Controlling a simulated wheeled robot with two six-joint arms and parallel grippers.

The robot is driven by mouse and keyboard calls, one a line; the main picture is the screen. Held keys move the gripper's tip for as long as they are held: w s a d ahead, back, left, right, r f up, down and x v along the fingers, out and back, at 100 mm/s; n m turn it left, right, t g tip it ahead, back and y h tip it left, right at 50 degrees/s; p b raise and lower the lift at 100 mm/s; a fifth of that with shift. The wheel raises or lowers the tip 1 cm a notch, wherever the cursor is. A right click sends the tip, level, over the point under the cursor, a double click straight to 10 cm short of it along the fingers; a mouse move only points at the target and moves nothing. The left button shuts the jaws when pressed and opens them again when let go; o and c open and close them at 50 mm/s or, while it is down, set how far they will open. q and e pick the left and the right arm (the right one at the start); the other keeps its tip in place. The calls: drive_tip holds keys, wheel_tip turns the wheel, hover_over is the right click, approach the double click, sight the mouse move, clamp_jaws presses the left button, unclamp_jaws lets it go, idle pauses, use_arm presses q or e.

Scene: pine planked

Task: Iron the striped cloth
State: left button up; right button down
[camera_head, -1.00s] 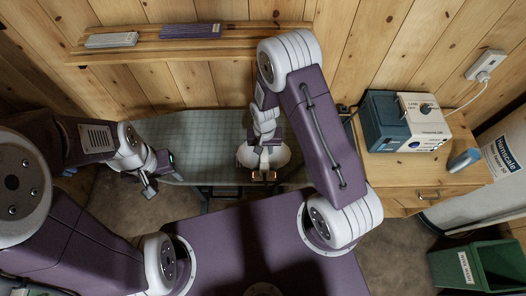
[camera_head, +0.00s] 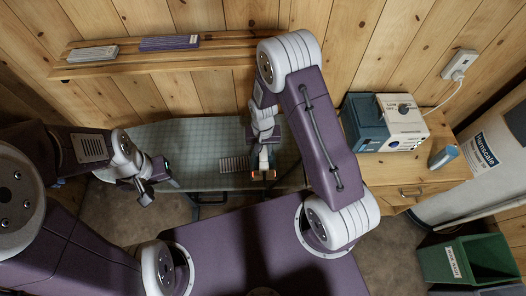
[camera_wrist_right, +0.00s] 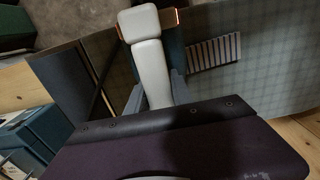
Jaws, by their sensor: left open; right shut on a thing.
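The striped cloth (camera_head: 233,164) lies on the grid-patterned ironing board (camera_head: 205,135), just left of my right gripper. Its dark and light stripes also show in the right wrist view (camera_wrist_right: 213,52). My right gripper (camera_head: 263,174) is over the board, shut on the iron. The iron's pale handle (camera_wrist_right: 150,62) runs between the fingers in the right wrist view, with a glowing orange edge near its top; most of its body and sole are hidden. My left gripper (camera_head: 147,192) is open and empty, low by the board's left front edge.
A wooden wall shelf (camera_head: 215,64) behind the board holds grey (camera_head: 92,54) and purple (camera_head: 168,43) folded stacks. Right of the board, a wooden cabinet (camera_head: 400,178) carries a blue-and-white unit (camera_head: 400,122) and a small blue object (camera_head: 443,157). A green bin (camera_head: 455,262) stands at lower right.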

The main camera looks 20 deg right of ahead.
drive_tip(key=shift+a+r+p, duration=0.2)
drive_tip(key=shift+r+p, duration=0.35)
drive_tip(key=shift+r, duration=0.55)
drive_tip(key=shift+w+d+r+p, duration=0.1)
drive_tip(key=shift+d+r+p, duration=0.05)
drive_tip(key=shift+r+p, duration=0.35)
drive_tip(key=shift+d+r+p, duration=0.1)
drive_tip(key=shift+r+p, duration=0.3)
drive_tip(key=shift+r, duration=0.5)
drive_tip(key=shift+a, duration=0.15)
drive_tip(key=shift+f, duration=0.1)
